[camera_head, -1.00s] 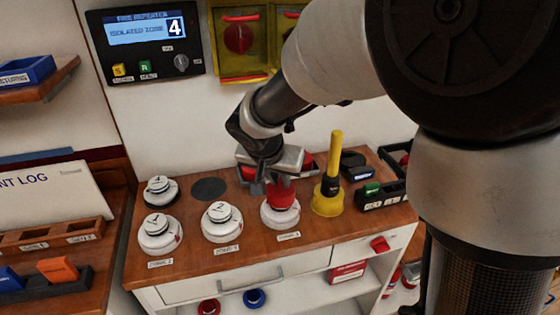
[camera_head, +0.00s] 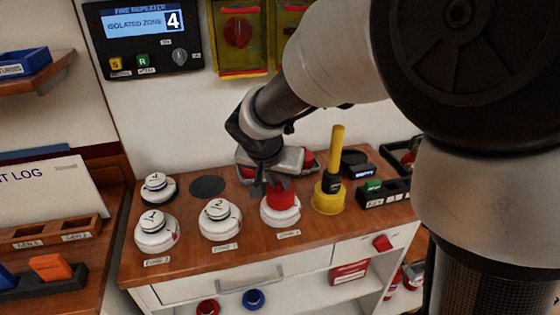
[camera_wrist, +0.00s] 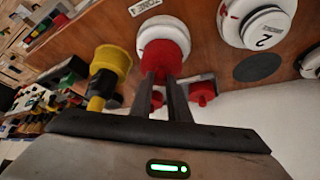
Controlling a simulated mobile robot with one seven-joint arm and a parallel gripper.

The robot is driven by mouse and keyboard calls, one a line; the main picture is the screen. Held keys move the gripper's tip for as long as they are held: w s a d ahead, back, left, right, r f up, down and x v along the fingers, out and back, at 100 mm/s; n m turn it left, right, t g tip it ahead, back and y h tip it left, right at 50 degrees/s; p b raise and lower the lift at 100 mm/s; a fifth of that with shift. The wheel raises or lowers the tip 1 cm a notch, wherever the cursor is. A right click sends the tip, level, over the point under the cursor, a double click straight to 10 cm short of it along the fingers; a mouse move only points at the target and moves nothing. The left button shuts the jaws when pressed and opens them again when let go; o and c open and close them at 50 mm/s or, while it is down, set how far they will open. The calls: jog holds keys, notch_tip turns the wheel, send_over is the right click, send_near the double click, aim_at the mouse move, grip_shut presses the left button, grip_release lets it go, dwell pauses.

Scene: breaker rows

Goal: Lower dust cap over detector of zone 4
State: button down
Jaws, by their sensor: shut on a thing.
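A red dust cap (camera_head: 284,194) is held in my gripper (camera_head: 276,182), which is shut on it. The cap sits on or just over the top of the rightmost white detector (camera_head: 280,215) in the front row; whether it is fully seated I cannot tell. In the wrist view, my two dark fingers (camera_wrist: 166,98) reach the red cap (camera_wrist: 165,55), with the white detector's rim (camera_wrist: 163,25) beyond it. The fire repeater (camera_head: 145,35) display reads "ISOLATED ZONE 4".
A detector marked 2 (camera_head: 220,219) stands left of the capped one, then another detector (camera_head: 156,231). A smaller one (camera_head: 158,187) and an empty dark disc (camera_head: 207,187) are behind. A yellow cup with a handle (camera_head: 328,196) stands close on the right.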

jog(key=shift+f+b, duration=0.4)
jog(key=shift+b, duration=0.05)
jog(key=c, duration=1.6)
grip_release()
jog(key=shift+r, duration=0.1)
jog(key=p+v, duration=0.3)
jog(key=v, duration=1.4)
jog(key=shift+s+r, duration=0.1)
jog(key=shift+r, duration=0.15)
jog(key=s+d+f+n+y, duration=0.2)
jog(key=s+d+n, duration=0.1)
jog(key=s+d, duration=1.2)
jog(key=r+p, duration=0.5)
jog(key=w+d+r+p, duration=0.1)
jog(key=r+p, duration=0.4)
jog(key=d+r+p, duration=0.1)
jog(key=r+p, duration=0.4)
jog(key=shift+w+d+p, duration=0.1)
jog(key=shift+w+p, duration=0.05)
jog(key=shift+p, duration=0.2)
